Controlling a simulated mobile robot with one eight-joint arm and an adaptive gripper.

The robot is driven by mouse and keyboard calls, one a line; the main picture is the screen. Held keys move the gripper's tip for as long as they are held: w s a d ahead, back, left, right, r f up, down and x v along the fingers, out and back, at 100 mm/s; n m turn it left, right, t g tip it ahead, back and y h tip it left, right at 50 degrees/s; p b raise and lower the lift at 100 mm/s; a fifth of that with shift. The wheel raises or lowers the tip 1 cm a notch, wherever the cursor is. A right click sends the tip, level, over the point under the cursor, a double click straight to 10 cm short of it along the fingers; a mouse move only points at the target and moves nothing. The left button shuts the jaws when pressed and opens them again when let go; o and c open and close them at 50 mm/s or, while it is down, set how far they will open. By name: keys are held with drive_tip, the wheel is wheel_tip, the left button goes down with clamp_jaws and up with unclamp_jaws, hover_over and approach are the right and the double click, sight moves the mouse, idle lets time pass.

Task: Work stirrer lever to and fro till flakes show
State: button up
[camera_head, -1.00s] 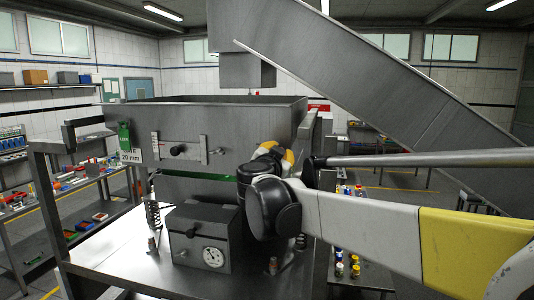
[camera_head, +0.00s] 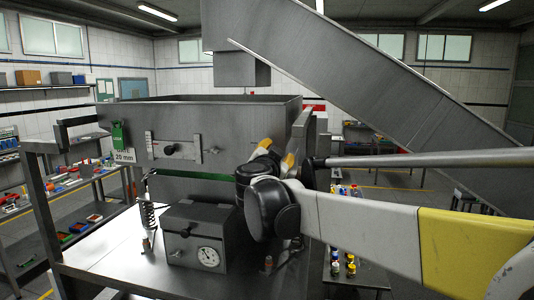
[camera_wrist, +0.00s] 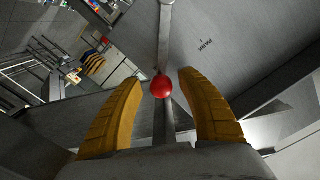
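A red ball knob (camera_wrist: 160,87) on a grey rod (camera_wrist: 165,35) sits between the two yellow fingers of my gripper (camera_wrist: 160,80) in the wrist view. It looks like the stirrer lever. The fingers are apart, with a gap on each side of the ball. In the head view my gripper (camera_head: 276,150) is at the right end of the grey machine box (camera_head: 225,130), and my black wrist joints hide the lever. The box carries a "20 mm" label (camera_head: 124,156). No flakes can be made out.
Below the box stand a coil spring (camera_head: 148,214) and a small grey case with a round dial (camera_head: 208,257). A sloping metal chute (camera_head: 370,85) passes above my arm. A shelf rack (camera_head: 70,190) with small coloured items stands at left.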

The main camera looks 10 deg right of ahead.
drive_tip(key=v, duration=1.2)
